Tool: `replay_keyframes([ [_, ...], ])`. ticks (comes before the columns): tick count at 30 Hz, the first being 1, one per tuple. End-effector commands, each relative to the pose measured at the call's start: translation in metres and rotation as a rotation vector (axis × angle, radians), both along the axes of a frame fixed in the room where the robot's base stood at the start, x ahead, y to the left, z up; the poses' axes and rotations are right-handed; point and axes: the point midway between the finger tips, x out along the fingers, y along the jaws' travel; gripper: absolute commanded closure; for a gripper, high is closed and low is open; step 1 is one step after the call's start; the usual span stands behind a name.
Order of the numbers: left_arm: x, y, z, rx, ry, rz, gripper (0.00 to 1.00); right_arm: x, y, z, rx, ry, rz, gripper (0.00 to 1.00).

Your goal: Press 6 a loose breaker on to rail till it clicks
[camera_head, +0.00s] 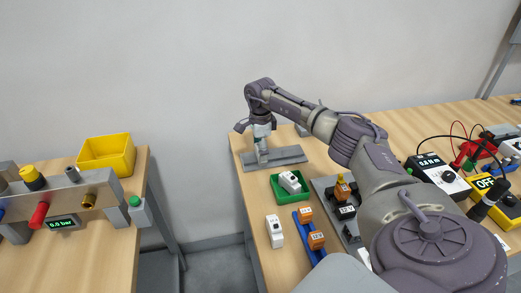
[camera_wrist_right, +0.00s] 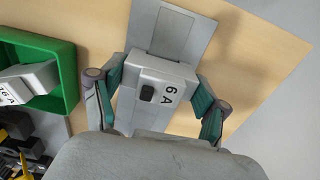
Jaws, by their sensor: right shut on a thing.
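The white breaker marked 6 A (camera_wrist_right: 160,88), with a black switch, is between the fingers of my right gripper (camera_wrist_right: 158,100), which is shut on it. In the head view my right gripper (camera_head: 262,143) is over a grey plate (camera_head: 290,154) at the far left of the table, pointing down. The plate also shows in the wrist view (camera_wrist_right: 170,32), beyond the breaker. My gripper and the breaker hide the contact, so I cannot tell whether the breaker touches the rail or is seated. My left gripper is not in view.
A green tray (camera_head: 280,196) holds a white breaker (camera_head: 290,182). Another white breaker (camera_head: 275,231) lies on the table in front. Orange blocks on a blue rail (camera_head: 303,234) and meters (camera_head: 437,172) are to the right. A separate table with a yellow bin (camera_head: 108,154) stands left across a gap.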

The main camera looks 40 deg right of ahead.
Motion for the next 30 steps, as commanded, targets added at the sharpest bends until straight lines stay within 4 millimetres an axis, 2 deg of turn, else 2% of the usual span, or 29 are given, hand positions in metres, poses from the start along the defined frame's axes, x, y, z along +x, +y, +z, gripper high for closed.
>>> replay_keyframes([
  [2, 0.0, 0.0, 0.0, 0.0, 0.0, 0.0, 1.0, -0.001, 0.001, -0.003, 0.001, 0.005, 0.001, 0.63],
  [3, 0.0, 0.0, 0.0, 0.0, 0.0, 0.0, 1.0, -0.001, 0.001, -0.003, 0.001, 0.005, 0.001, 0.22],
  [7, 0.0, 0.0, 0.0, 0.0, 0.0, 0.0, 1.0, -0.001, 0.001, -0.003, 0.001, 0.005, 0.001, 0.01],
  [20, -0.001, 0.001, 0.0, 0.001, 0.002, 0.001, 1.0, 0.0, 0.0, 0.004, 0.0, 0.002, 0.001, 0.0],
  [23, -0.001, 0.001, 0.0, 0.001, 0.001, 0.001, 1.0, 0.0, 0.0, 0.017, 0.0, 0.0, 0.0, 0.0],
  [30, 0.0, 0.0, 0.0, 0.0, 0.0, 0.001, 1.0, 0.0, 0.0, 0.069, -0.001, -0.002, 0.001, 0.0],
])
